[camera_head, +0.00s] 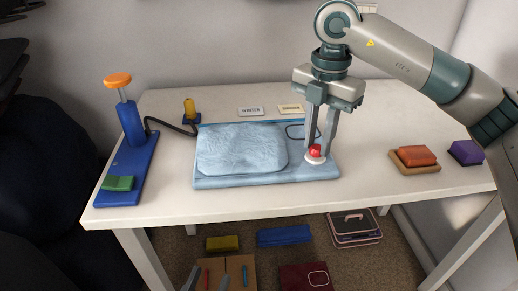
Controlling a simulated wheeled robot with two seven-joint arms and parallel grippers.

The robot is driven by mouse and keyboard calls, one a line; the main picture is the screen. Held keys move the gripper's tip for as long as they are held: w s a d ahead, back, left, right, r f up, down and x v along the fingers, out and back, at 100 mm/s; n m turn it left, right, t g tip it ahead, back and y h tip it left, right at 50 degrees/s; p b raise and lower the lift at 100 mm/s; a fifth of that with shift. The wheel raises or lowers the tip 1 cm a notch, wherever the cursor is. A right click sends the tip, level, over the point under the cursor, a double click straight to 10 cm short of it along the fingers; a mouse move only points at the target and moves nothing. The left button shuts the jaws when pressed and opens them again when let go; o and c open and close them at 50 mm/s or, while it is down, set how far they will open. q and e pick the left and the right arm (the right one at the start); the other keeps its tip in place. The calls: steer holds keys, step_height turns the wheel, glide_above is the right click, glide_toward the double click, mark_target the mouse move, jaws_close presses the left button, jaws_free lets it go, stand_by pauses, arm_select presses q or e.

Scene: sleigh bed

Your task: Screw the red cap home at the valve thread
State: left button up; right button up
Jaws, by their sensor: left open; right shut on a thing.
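The red cap (315,151) is between the fingertips of my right gripper (315,149), which is shut on it. The cap is right at the white valve ring (315,160) on the right part of a light blue inflatable pad (240,148). The fingers point straight down and partly cover the cap. I cannot tell how far it sits on the thread, which is hidden. Two grey fingertips of my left gripper (207,281) show at the bottom edge, apart and empty, well away from the valve.
A blue pump (133,125) with an orange knob stands left, its black hose reaching toward the pad. Small labels (250,111) lie behind. An orange block on a tan tray (415,163) and a purple block (466,152) lie right. Boxes and bundles sit under the table (165,214).

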steer(key=m, duration=0.5)
steer(key=shift+f, duration=0.1)
steer(key=o, duration=1.1)
steer(key=c, duration=0.3)
